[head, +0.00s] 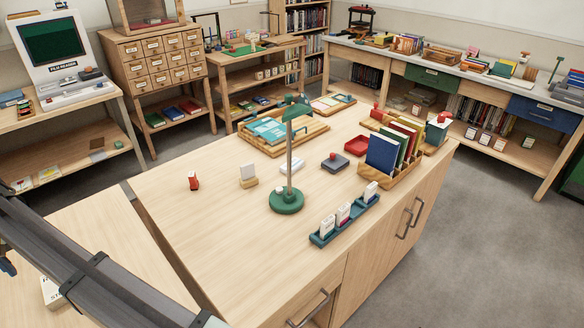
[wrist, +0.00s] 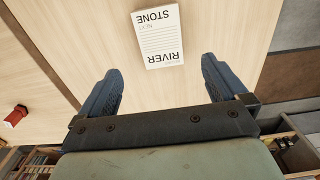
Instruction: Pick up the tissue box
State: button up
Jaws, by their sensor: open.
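No tissue box can be made out with certainty. A small dark green box with a white top (head: 437,130) stands at the right end of the central table in the head view, beside the book rack; it may be the tissue box. My gripper (wrist: 158,72) is open and empty in the wrist view, its two blue fingers spread apart. It points down at a wooden surface with a white card or booklet printed "STONE" and "RIVER" (wrist: 160,38) just beyond the fingertips. This white piece also shows at the lower left in the head view (head: 51,292).
The central table (head: 240,240) carries a green lamp (head: 287,201), a blue card holder (head: 345,220), a wooden book rack (head: 410,172) and a tray of cards (head: 283,139). Its front left is mostly clear. A small red object (wrist: 15,116) lies left in the wrist view.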

jog(key=shift+c, duration=0.8)
